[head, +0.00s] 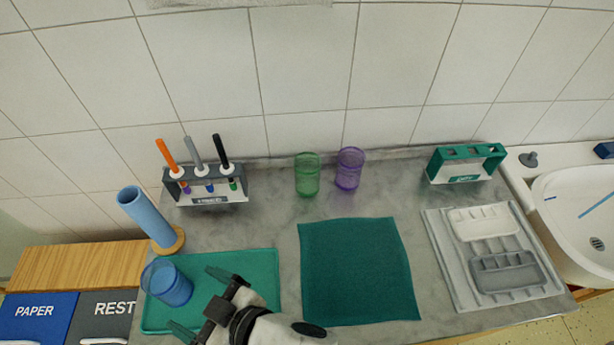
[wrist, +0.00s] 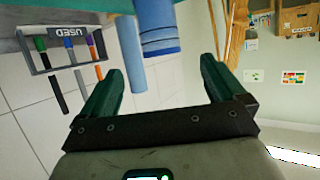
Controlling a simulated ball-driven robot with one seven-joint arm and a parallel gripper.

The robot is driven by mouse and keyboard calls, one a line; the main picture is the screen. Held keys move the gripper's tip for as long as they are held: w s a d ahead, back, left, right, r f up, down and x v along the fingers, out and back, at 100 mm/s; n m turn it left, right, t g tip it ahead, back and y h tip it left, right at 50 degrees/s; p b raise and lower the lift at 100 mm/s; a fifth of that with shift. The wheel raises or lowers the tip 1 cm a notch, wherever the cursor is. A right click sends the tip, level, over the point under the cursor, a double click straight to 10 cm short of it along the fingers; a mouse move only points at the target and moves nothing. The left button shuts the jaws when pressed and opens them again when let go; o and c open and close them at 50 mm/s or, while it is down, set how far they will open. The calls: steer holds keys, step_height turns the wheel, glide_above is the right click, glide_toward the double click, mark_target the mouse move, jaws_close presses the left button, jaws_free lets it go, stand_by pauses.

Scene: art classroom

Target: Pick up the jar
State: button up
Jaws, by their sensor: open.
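Three see-through jars are in the head view. The blue jar (head: 170,284) stands on the left part of a teal tray (head: 262,262). A green jar (head: 307,175) and a purple jar (head: 349,168) stand together at the back by the wall. My gripper (head: 198,300) is open and empty just right of the blue jar, low over the tray, with its fingers pointing toward it. In the wrist view, the blue jar (wrist: 157,27) is ahead of my open gripper (wrist: 160,72), beyond the fingertips. I see no contact.
A tilted blue tube (head: 146,215) stands behind the blue jar and also shows in the wrist view (wrist: 130,50). A marker rack (head: 212,190) is at the back left. A teal cloth (head: 357,270), a grey-white tray (head: 452,262) and a green holder (head: 465,163) lie to the right.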

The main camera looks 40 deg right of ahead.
steer(key=w+d+m+h, duration=0.2)
steer(key=w+d, duration=0.2)
steer(key=d, duration=0.5)
steer(key=m+h+p, duration=0.2)
steer(key=m+h, duration=0.4)
steer(key=h, duration=0.1)
glide_toward(302, 160)
steer(key=shift+p+x, duration=0.9)
steer(key=shift+x, duration=3.4)
steer(key=shift+f, duration=0.1)
steer(key=c, duration=1)
steer(key=shift+c, duration=0.2)
